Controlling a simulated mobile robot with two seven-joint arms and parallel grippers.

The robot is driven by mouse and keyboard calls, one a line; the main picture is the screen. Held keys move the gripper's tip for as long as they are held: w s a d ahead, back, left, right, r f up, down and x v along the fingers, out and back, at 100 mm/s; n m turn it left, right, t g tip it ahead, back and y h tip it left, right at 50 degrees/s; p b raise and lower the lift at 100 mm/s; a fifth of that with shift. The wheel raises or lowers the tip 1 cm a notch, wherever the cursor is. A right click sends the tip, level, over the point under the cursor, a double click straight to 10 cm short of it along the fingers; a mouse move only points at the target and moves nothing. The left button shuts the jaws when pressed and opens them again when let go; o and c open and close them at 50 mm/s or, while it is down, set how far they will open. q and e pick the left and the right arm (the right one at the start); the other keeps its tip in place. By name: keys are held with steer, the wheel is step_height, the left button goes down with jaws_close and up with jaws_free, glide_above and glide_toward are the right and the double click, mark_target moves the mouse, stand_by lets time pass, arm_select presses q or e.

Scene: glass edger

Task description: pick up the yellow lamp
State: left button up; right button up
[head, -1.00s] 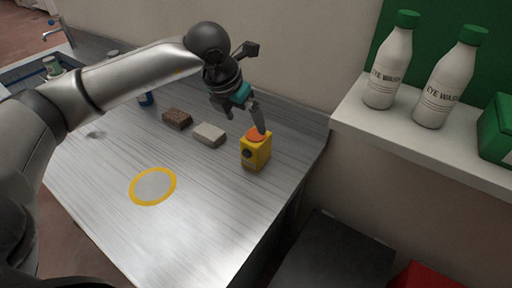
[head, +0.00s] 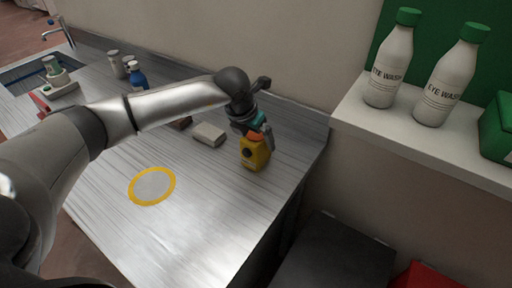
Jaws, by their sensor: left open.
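The yellow lamp (head: 254,155) is a small boxy yellow thing with a dark round face and an orange top. It stands upright on the metal counter near its right edge. My left gripper (head: 258,143) is over the lamp from above, with its open fingers around or beside the lamp's upper part. The gripper partly hides the orange top, and I cannot tell whether the fingers touch it. My right gripper is not in view.
A pale block (head: 209,134) lies left of the lamp, with a brown block (head: 181,122) partly behind my arm. A yellow-ringed grey disc (head: 152,186) marks the front of the counter (head: 205,215). Eye wash bottles (head: 390,66) stand on the right shelf (head: 420,141).

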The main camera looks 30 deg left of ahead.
arm_select(q)
steer(key=shift+r, duration=0.1)
jaws_close()
stand_by(0.7)
